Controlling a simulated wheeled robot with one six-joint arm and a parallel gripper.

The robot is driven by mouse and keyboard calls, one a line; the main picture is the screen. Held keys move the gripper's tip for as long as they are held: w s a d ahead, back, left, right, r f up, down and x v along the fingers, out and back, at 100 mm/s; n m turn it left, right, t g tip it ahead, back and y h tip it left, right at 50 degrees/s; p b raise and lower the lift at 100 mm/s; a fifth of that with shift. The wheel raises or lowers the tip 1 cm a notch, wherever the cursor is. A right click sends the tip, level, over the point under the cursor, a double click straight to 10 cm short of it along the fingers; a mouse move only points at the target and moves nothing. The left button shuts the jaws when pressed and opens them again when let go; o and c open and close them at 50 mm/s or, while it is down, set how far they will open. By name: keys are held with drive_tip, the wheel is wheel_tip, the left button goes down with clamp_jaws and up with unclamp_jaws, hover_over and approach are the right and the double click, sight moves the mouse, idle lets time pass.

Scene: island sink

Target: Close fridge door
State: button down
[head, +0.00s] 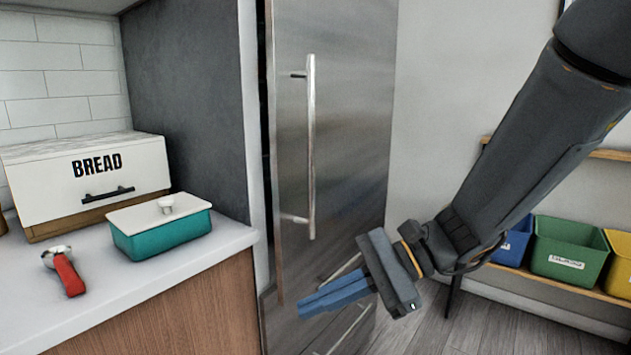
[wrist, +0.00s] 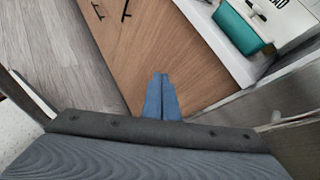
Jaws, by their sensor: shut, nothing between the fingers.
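The fridge door (head: 345,130) is a tall brushed-steel panel in the middle of the head view, with a vertical bar handle (head: 311,145) near its left edge. A narrow dark gap shows between that left edge and the white side panel, so the door looks slightly ajar. My gripper (head: 303,308) is in front of the door's lower part, its blue fingers shut and pointing left. I cannot tell whether they touch the steel. In the wrist view the fingers (wrist: 162,77) are together and empty, with the door surface (wrist: 300,140) at the right.
A white counter (head: 130,285) on a wooden cabinet (head: 190,320) stands left of the fridge. It holds a bread box (head: 50,185), a teal dish (head: 160,240) and a red-handled tool (head: 68,272). Colored bins, including a green bin (head: 568,250), sit on a shelf at the right.

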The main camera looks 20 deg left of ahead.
drive_tip(key=w+d+r+m+t+y+p, duration=0.25)
drive_tip(key=w+r+m+p, duration=0.25)
drive_tip(key=w+r+p, duration=0.3)
drive_tip(key=m+t+y+p, duration=0.3)
drive_tip(key=m+t+p, duration=0.3)
drive_tip(key=t, duration=0.1)
approach(304, 161)
drive_tip(key=shift+g, duration=0.25)
drive_tip(key=p+x, duration=0.3)
drive_tip(key=x, duration=0.3)
drive_tip(key=shift+w+a+r, duration=0.1)
drive_tip(key=shift+w+a, duration=0.1)
